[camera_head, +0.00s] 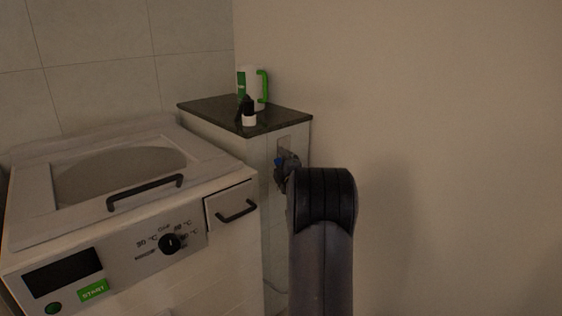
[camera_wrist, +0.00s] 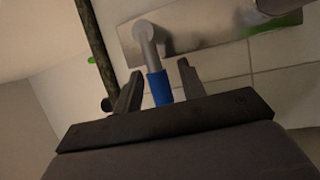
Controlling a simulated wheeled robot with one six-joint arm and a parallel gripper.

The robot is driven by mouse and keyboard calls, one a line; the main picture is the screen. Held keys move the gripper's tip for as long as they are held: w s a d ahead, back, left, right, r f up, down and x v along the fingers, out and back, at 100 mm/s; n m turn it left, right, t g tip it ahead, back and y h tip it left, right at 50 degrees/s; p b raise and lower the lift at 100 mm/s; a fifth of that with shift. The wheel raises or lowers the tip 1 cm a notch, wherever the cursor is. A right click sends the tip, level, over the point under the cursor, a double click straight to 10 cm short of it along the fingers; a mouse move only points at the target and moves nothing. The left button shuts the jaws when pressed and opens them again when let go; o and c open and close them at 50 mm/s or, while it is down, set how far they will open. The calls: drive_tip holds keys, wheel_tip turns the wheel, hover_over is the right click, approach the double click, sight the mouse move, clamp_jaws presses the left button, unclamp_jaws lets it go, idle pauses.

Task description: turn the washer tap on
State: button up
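The tap shows in the wrist view as a grey bent metal spout or stem (camera_wrist: 148,42) with a blue handle (camera_wrist: 158,86). It stands out from a shiny metal wall plate (camera_wrist: 200,27). My gripper (camera_wrist: 160,68) is open, with one finger on each side of the blue part and a visible gap on both sides. In the head view my gripper (camera_head: 285,172) is at the side face of the cabinet, mostly hidden by my arm. Only a small blue bit of the tap (camera_head: 279,162) shows there.
The washer (camera_head: 130,200) with its dial and drawer handle stands left of my arm. A dark-topped cabinet (camera_head: 215,107) bears a white and green jug (camera_head: 251,84) and a small black-and-white bottle (camera_head: 249,115). A bare wall is on the right. A dark edge (camera_wrist: 92,40) runs beside my left finger.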

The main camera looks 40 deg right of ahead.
clamp_jaws()
idle(0.3)
